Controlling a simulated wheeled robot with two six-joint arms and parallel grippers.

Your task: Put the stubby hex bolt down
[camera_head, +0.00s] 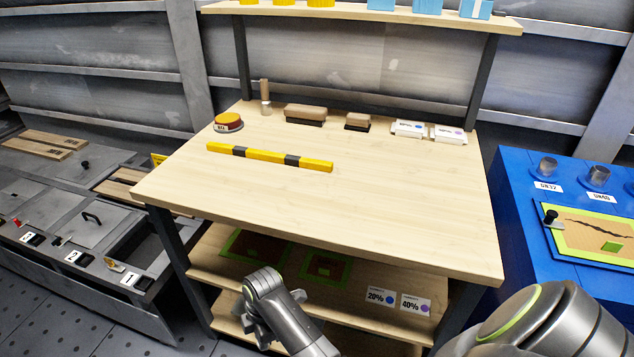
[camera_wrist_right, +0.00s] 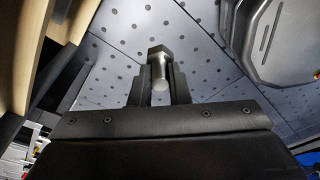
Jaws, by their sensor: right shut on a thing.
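The stubby hex bolt (camera_wrist_right: 158,68) is a grey metal bolt, seen in the right wrist view with its hex head at the far end and its short shank toward the camera. My right gripper (camera_wrist_right: 158,85) is shut on it, one dark finger on each side of the shank. Dotted grey floor shows behind the bolt, with no surface touching it. The head view shows only part of my right arm at the lower right, and neither the bolt nor that gripper. My left gripper (camera_head: 254,322) is in front of the bench's lower shelves; its fingers are unclear.
The wooden bench top (camera_head: 400,215) is mostly clear. A yellow-black bar (camera_head: 268,157), a red-orange round item (camera_head: 228,121), brown blocks (camera_head: 306,112) and white labelled boxes (camera_head: 408,128) stand toward its back. A blue cabinet (camera_head: 520,225) is at right, grey drawer units (camera_head: 60,225) at left.

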